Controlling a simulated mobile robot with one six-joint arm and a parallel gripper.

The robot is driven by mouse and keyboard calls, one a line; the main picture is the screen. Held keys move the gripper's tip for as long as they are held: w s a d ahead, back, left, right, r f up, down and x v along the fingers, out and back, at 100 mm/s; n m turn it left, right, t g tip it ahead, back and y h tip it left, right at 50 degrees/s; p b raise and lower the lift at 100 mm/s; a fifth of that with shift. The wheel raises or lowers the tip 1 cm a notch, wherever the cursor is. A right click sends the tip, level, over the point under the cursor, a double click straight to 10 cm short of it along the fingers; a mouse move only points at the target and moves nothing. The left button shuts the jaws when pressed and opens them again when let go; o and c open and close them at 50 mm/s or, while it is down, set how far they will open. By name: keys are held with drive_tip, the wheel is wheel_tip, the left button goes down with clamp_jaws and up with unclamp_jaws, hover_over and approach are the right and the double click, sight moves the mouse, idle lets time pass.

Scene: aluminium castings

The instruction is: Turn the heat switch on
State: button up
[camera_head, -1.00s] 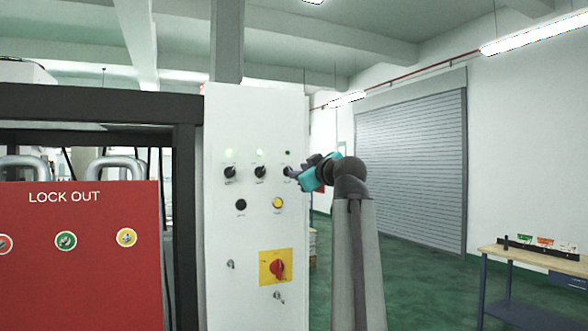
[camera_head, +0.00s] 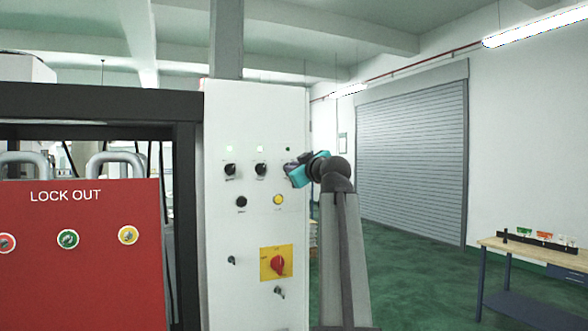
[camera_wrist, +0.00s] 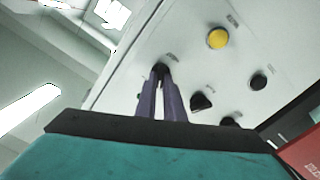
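The white control panel (camera_head: 221,275) has a top row of black rotary knobs. The left knob (camera_head: 230,170) and middle knob (camera_head: 260,170) each have a lit green lamp above; the lamp (camera_head: 288,149) above the right position is dark. The right knob is hidden behind my gripper in the head view. In the wrist view, the two purple fingers of my gripper (camera_wrist: 161,80) close around this dark right-hand knob (camera_wrist: 160,68), one on each side. I cannot read the labels, so which knob is the heat switch is unclear.
Below the row are a black button (camera_head: 241,202), a yellow button (camera_head: 278,200) and a red rotary switch (camera_head: 278,265) on a yellow plate. A red lock-out box (camera_head: 85,270) stands left. A workbench (camera_head: 530,254) is at the right, with open green floor before it.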

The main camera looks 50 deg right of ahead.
drive_tip(key=shift+m+b, duration=0.3)
drive_tip(key=shift+m, duration=0.1)
clamp_jaws()
drive_tip(key=m+b, duration=0.1)
drive_tip(key=m, duration=0.4)
drive_tip(key=m+b, duration=0.1)
drive_tip(key=m, duration=0.5)
drive_tip(key=shift+s+d, duration=0.1)
drive_tip(key=shift+d, duration=0.1)
idle(0.3)
drive_tip(key=o, duration=0.6)
unclamp_jaws()
drive_tip(key=shift+s+b, duration=0.1)
drive_tip(key=shift+b, duration=0.2)
